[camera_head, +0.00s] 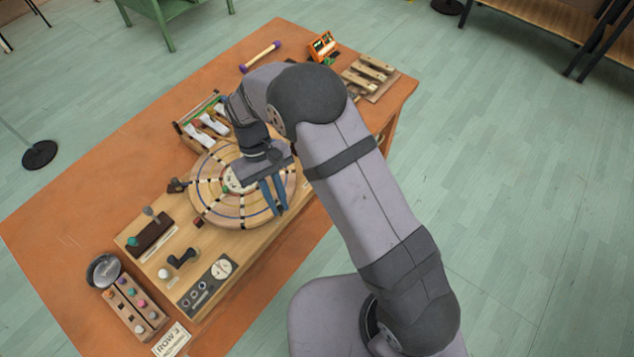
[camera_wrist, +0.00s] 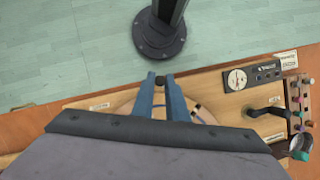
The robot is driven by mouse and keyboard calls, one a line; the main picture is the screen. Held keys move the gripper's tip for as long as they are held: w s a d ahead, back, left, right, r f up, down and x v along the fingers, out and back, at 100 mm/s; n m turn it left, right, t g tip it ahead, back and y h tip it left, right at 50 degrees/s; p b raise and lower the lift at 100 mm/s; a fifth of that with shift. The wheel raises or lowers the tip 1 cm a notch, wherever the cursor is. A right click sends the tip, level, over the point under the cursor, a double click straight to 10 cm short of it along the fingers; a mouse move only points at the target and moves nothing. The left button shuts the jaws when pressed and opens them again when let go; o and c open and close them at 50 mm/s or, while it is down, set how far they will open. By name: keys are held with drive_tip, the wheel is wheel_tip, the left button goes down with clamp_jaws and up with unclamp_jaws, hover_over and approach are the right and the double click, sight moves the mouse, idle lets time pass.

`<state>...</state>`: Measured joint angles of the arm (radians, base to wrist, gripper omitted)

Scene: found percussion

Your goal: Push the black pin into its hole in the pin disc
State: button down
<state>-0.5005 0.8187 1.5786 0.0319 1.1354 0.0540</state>
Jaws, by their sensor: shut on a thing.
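The pin disc (camera_head: 208,203) is a round wooden disc with dark rings and rows of dark and white pins, on a wooden base. In the wrist view, part of its rim (camera_wrist: 124,101) shows behind my fingers. My gripper (camera_head: 275,209) has blue fingers pointing down over the disc's right-hand edge. In the wrist view, my gripper (camera_wrist: 161,78) is shut on a small dark piece, the black pin (camera_wrist: 160,80), held between the fingertips. Whether the pin touches the disc cannot be told. My arm hides part of the disc, and I cannot make out the pin's own hole.
Left of the disc are a black crank (camera_head: 184,258), a dial panel (camera_head: 208,284) and a box of coloured pegs (camera_head: 136,309). A rack with white levers (camera_head: 207,128) stands behind the disc. Wooden bars (camera_head: 369,76) and an orange device (camera_head: 323,47) lie at the far end.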

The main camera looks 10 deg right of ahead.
drive_tip(key=w+a+r+m+y, duration=0.2)
drive_tip(key=a+m, duration=0.6)
drive_tip(key=a, duration=0.1)
drive_tip(key=w+a+r+m+t+y+p, duration=0.1)
drive_tip(key=w+a+r+m+y, duration=0.1)
drive_tip(key=a+m, duration=0.6)
drive_tip(key=shift+w+a+y, duration=0.8)
drive_tip(key=shift+w+a, duration=0.05)
drive_tip(key=shift+a, duration=0.1)
drive_tip(key=shift+f, duration=0.1)
drive_tip(key=shift+f+b, duration=1.45)
drive_tip(key=shift+f, duration=1.4)
drive_tip(key=shift+f+b, duration=0.85)
drive_tip(key=shift+f, duration=0.75)
